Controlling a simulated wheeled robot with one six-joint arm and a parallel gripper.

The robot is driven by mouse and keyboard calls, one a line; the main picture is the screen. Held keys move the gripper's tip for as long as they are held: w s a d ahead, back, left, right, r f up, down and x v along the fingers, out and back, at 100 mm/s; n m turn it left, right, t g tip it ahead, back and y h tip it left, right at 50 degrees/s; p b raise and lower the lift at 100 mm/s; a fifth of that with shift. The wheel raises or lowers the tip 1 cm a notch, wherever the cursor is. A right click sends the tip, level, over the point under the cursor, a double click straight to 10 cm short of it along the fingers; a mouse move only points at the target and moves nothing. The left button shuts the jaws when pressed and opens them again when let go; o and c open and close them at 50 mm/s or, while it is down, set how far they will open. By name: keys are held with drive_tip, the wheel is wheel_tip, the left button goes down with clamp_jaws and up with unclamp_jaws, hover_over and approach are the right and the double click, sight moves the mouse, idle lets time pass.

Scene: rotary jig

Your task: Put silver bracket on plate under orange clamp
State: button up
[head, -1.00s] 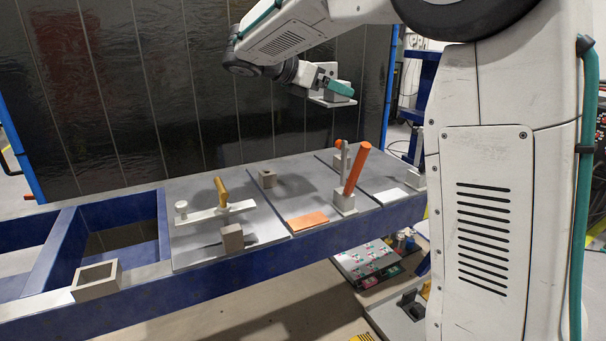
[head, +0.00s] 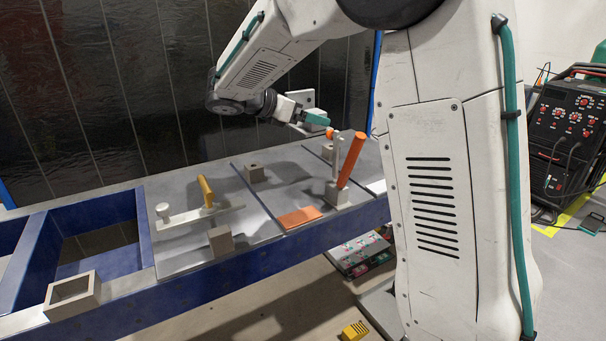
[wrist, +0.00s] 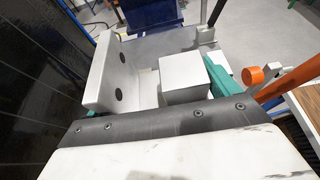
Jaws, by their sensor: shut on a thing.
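The silver bracket (head: 301,98) is L-shaped, with an upright leg above my gripper (head: 318,121) in the head view. In the wrist view, the bracket (wrist: 112,78) shows two dark holes in its tall leg. My gripper is shut on the bracket, its teal fingers partly hidden, and holds it in the air behind the orange clamp. The orange clamp (head: 351,161) has a tilted orange handle on a grey base. Its handle shows at the right of the wrist view (wrist: 283,86). The plate (head: 275,180) under the clamp carries an orange patch (head: 298,217) in front.
A yellow-handled clamp (head: 206,192) with a pale bar stands on the neighbouring plate to the left. A hollow block (head: 72,295) sits on the blue frame's front left edge. Dark panels (head: 110,100) rise behind.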

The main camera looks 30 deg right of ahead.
sight(307, 177)
wheel_tip(307, 177, down, 13)
drive_tip(key=shift+f, duration=0.15)
idle(0.4)
drive_tip(key=shift+f, duration=0.1)
drive_tip(key=o, duration=1)
drive_tip(key=shift+f, duration=0.1)
drive_tip(key=shift+o, duration=1.2)
drive_tip(key=shift+r, duration=0.2)
drive_tip(key=v, duration=1.2)
